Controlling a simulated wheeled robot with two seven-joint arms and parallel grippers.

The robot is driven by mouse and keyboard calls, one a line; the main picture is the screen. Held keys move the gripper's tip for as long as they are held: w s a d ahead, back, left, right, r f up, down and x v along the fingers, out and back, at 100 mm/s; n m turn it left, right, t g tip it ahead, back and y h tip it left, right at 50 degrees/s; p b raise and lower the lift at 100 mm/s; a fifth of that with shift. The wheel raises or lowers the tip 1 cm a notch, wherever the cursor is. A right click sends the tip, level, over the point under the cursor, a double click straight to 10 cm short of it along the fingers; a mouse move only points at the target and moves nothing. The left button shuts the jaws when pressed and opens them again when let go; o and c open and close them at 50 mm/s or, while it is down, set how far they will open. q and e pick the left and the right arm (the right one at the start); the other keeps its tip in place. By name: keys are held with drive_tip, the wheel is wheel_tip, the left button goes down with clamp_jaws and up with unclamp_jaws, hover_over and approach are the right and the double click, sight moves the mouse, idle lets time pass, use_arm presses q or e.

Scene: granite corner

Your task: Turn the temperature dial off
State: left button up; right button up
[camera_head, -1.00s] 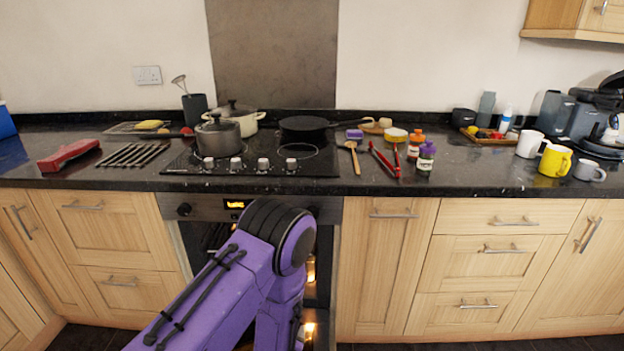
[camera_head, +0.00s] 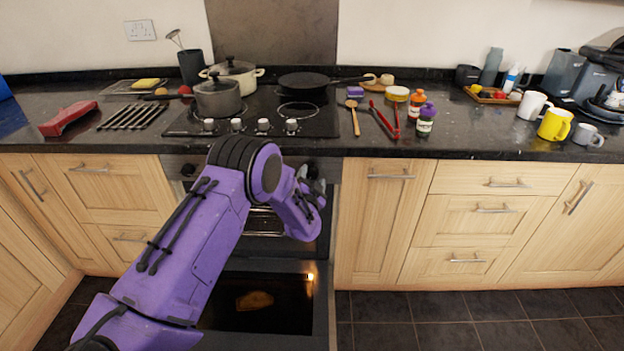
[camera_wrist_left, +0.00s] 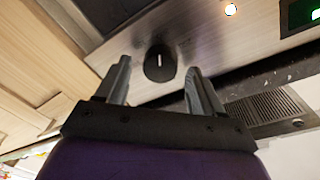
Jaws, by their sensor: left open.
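The dark dial (camera_wrist_left: 160,63) on the oven's steel control panel (camera_wrist_left: 200,40) shows in the left wrist view, with a pale pointer line across its face. My left gripper (camera_wrist_left: 159,72) is open, with one finger to each side of the dial in the picture. I cannot tell whether either finger touches it. In the head view my left gripper (camera_head: 316,186) is at the right end of the oven panel, where my purple arm and gripper largely hide the dial. Another dark knob (camera_head: 187,170) shows at the panel's left end. My right gripper is not in view.
Above the oven are the hob knobs (camera_head: 264,125), a grey pot (camera_head: 217,99) and a black pan (camera_head: 306,81). Food (camera_head: 255,300) shows in the lit oven.

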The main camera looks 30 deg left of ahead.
use_arm(q)
drive_tip(key=c, duration=1.1)
drive_tip(key=shift+o, duration=0.2)
